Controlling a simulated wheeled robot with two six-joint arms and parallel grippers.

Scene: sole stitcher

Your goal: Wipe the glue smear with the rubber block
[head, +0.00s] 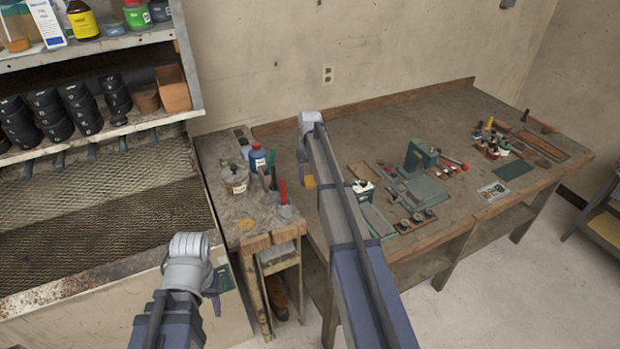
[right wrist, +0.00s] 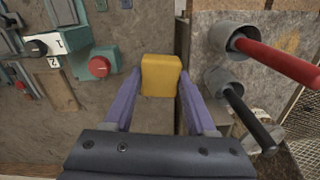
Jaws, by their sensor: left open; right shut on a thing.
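The yellow rubber block (right wrist: 161,75) is held between the two purple fingers of my right gripper (right wrist: 160,88) in the right wrist view. In the head view the block (head: 309,182) shows as a small yellow patch beside my right arm, at the left end of the long bench. An amber smear (head: 245,224), which looks like the glue, lies on the small side bench, left of the block and apart from it. My left gripper (head: 215,297) is low at the left, empty, with its fingers seen mostly edge-on.
The small bench (head: 222,205) carries a glass jar (head: 235,179), a blue bottle (head: 258,158) and upright tools with red (head: 283,190) and black handles near the smear. A green machine (head: 421,156) and small parts occupy the long bench (head: 400,112). A shelf rack stands at left.

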